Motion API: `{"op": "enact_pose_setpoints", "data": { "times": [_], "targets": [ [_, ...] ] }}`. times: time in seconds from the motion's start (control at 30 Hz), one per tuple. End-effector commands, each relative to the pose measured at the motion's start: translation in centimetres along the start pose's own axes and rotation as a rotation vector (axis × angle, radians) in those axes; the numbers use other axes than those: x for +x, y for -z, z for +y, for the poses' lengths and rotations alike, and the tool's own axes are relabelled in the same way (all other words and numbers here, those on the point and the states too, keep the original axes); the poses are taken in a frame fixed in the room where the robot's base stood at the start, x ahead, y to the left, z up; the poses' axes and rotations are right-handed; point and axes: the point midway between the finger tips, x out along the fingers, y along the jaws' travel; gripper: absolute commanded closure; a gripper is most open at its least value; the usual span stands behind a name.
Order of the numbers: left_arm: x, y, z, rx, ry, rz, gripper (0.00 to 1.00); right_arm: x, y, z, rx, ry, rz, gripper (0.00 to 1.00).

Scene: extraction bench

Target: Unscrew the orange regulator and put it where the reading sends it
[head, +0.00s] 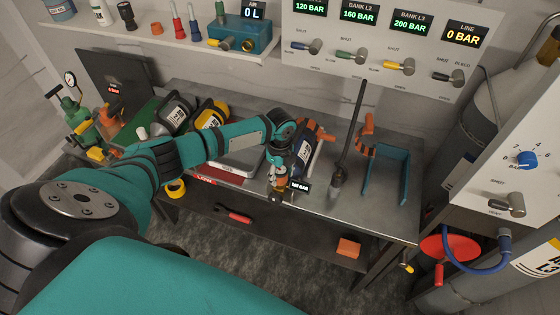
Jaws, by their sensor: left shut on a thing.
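My left gripper (279,163) reaches down over the bench and is shut on a small orange-brown and metal fitting (279,188), which looks like the regulator. A small dark display reading in BAR (300,187) sits beside it; its figures are too small to read surely. A dark cylinder with a white label (303,151) lies tilted just right of the gripper, by an orange clamp (325,138). Whether the fitting is still joined to the cylinder I cannot tell. My right gripper is not in view.
A dark upright tool (338,182) and a blue-green frame (386,182) stand to the right. A valve panel (375,60) reads LINE 0 BAR. The bench's front right is clear.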

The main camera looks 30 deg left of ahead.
Motion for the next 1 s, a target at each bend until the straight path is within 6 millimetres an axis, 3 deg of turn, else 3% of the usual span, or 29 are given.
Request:
{"op": "enact_pose_setpoints", "data": {
  "times": [0.03,0.1,0.17,0.7,0.83,1.0],
  "targets": [
    [-0.67,0.19,0.14,-0.099,-0.005,0.003,0.93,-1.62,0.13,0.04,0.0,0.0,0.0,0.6],
    [-0.55,0.17,0.11,-0.243,-0.004,0.003,0.93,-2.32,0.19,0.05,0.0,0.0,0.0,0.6],
    [0.13,0.12,0.08,-0.355,-0.003,0.003,0.93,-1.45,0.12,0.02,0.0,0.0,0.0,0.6],
    [0.02,0.12,0.04,-1.379,-0.003,0.001,0.93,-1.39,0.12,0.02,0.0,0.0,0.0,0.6],
    [-0.04,0.03,0.01,-1.52,-0.001,0.001,0.93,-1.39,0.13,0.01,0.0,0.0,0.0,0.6],
    [-0.07,-0.02,-0.01,-1.548,0.0,-0.001,0.93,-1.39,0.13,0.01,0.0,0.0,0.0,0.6]
  ]
}}
